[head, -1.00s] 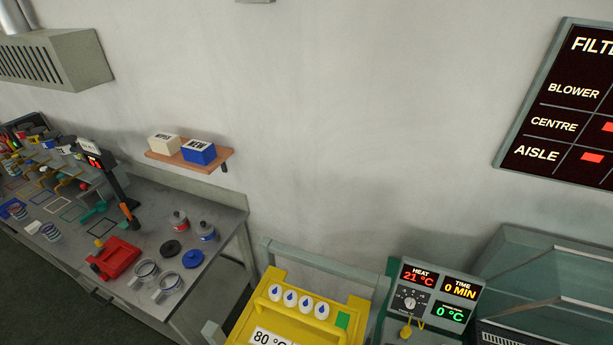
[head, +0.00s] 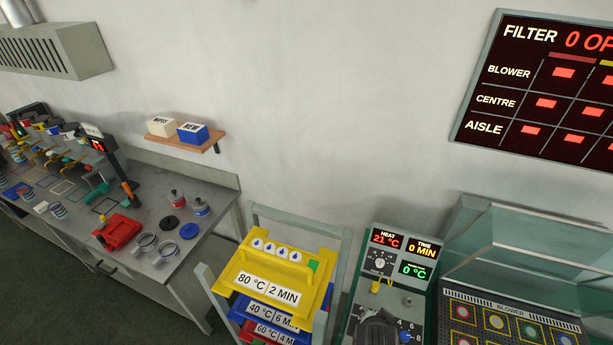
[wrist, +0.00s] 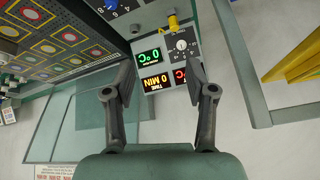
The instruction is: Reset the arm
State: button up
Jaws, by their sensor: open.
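My gripper (wrist: 158,78) shows in the wrist view with its two dark fingers spread apart and nothing between them. The heater control panel (wrist: 166,60) lies beyond the fingers, apart from them, and appears upside down there. In the head view the same panel (head: 404,255) reads HEAT 21 °C, TIME 0 MIN and 0 °C. My gripper and arm do not show in the head view.
A rack of trays with a yellow top tray (head: 272,271) stands left of the panel. A glass-hooded blower unit (head: 520,245) is on the right. A workbench (head: 215,185) with pots and a red tool is at left. A wall shelf (head: 205,143) holds two boxes. A filter board (head: 545,90) hangs above.

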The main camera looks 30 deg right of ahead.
jog(key=w+a+r+n+t+y, duration=0.1)
jog(key=w+a+r+n+t, duration=0.35)
jog(key=w+a+r, duration=0.4)
jog(key=w+a+r+n+t+y, duration=0.1)
jog(key=w+a+r+n+t, duration=0.35)
jog(key=a+r, duration=0.6)
jog(key=a+r+n+t+y, duration=0.3)
jog(key=a+r+n+t, duration=0.1)
jog(key=a+r, duration=0.7)
jog(key=s+f+g+b, duration=0.2)
jog(key=s+f+b, duration=0.35)
jog(key=f, duration=0.45)
jog(key=s+f+g+b, duration=0.2)
jog(key=s+f+b, duration=0.35)
jog(key=f, duration=0.55)
notch_tip(320, 180, up, 15)
jog(key=w+p, duration=0.1)
jog(key=p, duration=1.3)
notch_tip(320, 180, down, 44)
jog(key=b, duration=4.4)
jog(key=shift+d, duration=0.3)
